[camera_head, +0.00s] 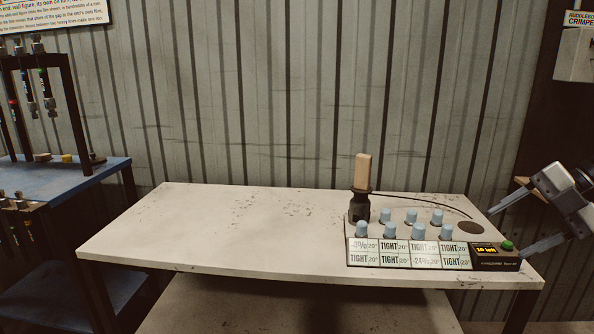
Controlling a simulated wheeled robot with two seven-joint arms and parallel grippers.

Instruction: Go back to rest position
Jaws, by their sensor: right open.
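My right gripper (511,223) comes in from the right edge beside the white table (220,230). Its two grey fingers are spread apart with nothing seen between them. The lower finger is close to the right end of the control box; I cannot tell whether they touch. My left gripper is not in view. The control box (410,262) sits at the table's right front, with pale blue knobs (418,231), label tiles reading "TIGHT" and percentages, a small lit display (486,251) and a green button (507,245).
A dark stand with a tan block (362,170) rises behind the box, with a cable running right to a dark round spot (469,227). A blue bench (100,176) with a hose rack (72,100) is at left. The table's left half is clear.

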